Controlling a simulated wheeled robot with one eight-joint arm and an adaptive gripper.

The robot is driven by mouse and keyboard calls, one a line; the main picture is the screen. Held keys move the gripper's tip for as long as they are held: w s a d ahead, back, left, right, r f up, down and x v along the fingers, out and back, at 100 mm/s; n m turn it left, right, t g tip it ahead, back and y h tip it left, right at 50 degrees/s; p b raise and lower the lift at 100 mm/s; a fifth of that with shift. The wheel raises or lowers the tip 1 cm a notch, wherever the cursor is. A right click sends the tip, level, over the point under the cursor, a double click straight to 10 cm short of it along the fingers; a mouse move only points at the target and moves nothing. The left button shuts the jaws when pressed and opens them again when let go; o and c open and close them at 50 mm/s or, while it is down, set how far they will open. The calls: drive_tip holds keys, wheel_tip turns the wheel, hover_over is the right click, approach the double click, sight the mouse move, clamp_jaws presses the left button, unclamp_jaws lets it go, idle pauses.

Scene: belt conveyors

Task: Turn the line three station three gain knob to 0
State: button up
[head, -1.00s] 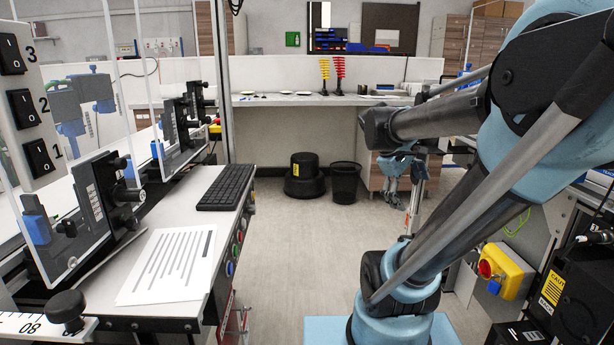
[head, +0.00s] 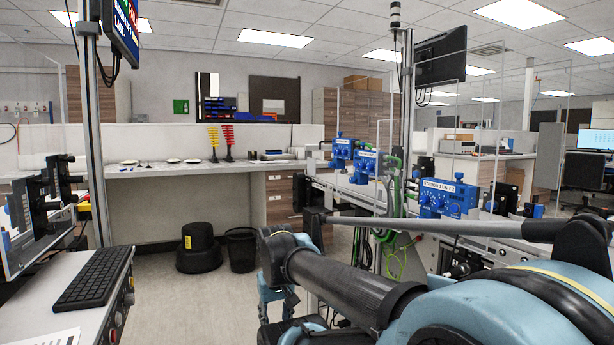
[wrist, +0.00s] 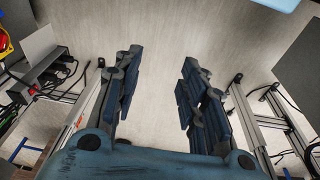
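Several blue station boxes stand in a row along the conveyor on the right in the head view. Two more blue boxes (head: 364,165) (head: 341,152) stand farther back. Which knob is the line three station three gain knob, and its setting, I cannot tell. My gripper (wrist: 160,88) is open and empty in the wrist view, its two fingers apart above the floor. In the head view it hangs low, well apart from the boxes, partly hidden by my arm.
A keyboard (head: 93,279) lies on the left bench. A black stool (head: 199,249) and a black bin (head: 241,250) stand on the floor by the back counter (head: 150,184). Clear panels and a metal post (head: 406,105) rise by the right conveyor. The middle floor is clear.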

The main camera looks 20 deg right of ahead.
drive_tip(key=w+d+r+m+h, duration=0.55)
drive_tip(key=w+d+r, duration=0.45)
drive_tip(key=r, duration=0.3)
drive_tip(key=m+g+h, duration=0.2)
drive_tip(key=m+h, duration=1)
approach(344, 153)
drive_tip(key=d, duration=0.5)
drive_tip(key=w+d, duration=0.1)
drive_tip(key=d, duration=0.2)
drive_tip(key=shift+w+d+f, duration=0.1)
